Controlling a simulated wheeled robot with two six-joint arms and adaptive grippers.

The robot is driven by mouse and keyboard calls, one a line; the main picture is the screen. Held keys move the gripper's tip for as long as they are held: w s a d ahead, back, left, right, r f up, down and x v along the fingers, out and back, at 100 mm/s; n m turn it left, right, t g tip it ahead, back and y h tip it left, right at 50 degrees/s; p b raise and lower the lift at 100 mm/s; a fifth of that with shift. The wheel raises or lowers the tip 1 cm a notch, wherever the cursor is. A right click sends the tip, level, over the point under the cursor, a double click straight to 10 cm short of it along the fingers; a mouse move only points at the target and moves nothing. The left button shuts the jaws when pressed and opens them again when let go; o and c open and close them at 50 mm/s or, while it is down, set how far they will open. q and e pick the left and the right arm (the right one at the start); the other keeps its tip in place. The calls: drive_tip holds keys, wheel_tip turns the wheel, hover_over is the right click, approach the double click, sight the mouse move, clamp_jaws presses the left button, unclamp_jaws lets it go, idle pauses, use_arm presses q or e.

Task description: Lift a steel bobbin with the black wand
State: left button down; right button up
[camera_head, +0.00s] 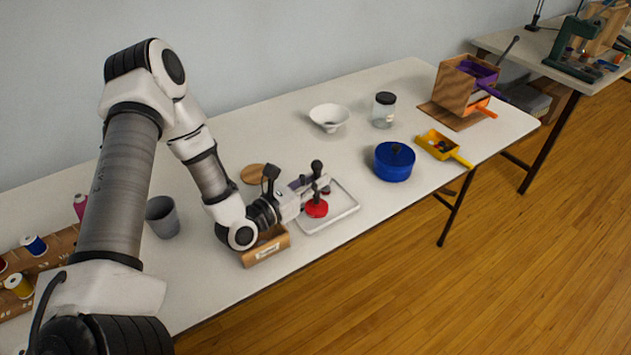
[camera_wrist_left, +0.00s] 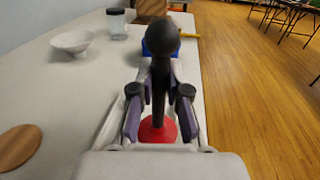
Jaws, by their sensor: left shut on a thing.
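My left gripper (camera_head: 311,190) is shut on the black wand (camera_head: 317,168), which stands roughly upright between its fingers with its round knob on top. In the left wrist view the wand (camera_wrist_left: 160,42) rises between the two fingers of the gripper (camera_wrist_left: 159,112). A red round piece (camera_head: 316,209) is below the fingers, over the white tray (camera_head: 343,205). It also shows in the left wrist view (camera_wrist_left: 158,131). Whether it belongs to the wand, and whether it touches the tray, I cannot tell. I cannot make out a steel bobbin.
A labelled wooden box (camera_head: 265,248) is under my left wrist. A white bowl (camera_head: 329,116), a jar (camera_head: 384,110), a blue pot (camera_head: 394,162) and a yellow scoop (camera_head: 438,146) stand farther right.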

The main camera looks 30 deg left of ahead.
sight(314, 163)
use_arm(q)
drive_tip(key=shift+r+p, duration=1.6)
drive_tip(key=shift+r, duration=1.1)
drive_tip(key=shift+f, duration=0.1)
